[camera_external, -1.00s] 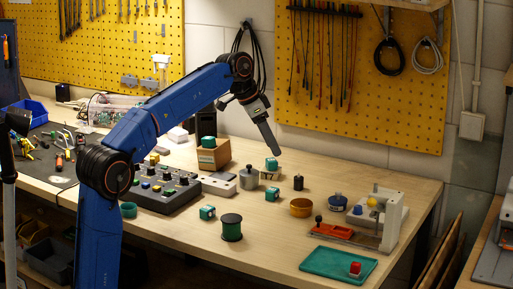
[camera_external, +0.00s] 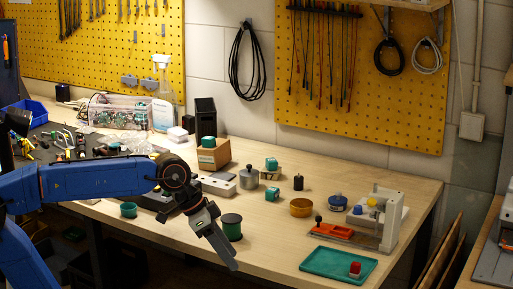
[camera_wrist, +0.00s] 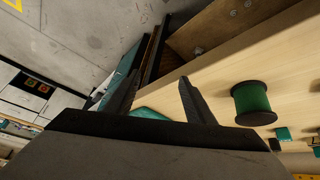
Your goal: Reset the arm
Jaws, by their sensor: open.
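My gripper (camera_external: 232,264) hangs tilted down and to the right in the external view, in front of the workbench's front edge. In the wrist view my gripper (camera_wrist: 160,80) has its two dark fingers apart with nothing held between them. A green spool with dark flanges (camera_external: 233,222) stands upright on the bench just behind my gripper in the external view. It also shows to the right of the fingers in the wrist view (camera_wrist: 254,103). My forearm runs low across the left of the external view and hides part of the button box.
The wooden bench (camera_external: 265,254) holds a teal tray (camera_external: 325,262) with a red block, a white fixture (camera_external: 391,218), a brass ring (camera_external: 300,207), a grey weight (camera_external: 249,178) and green blocks (camera_external: 272,194). Grey floor (camera_wrist: 60,45) lies beyond the bench edge in the wrist view.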

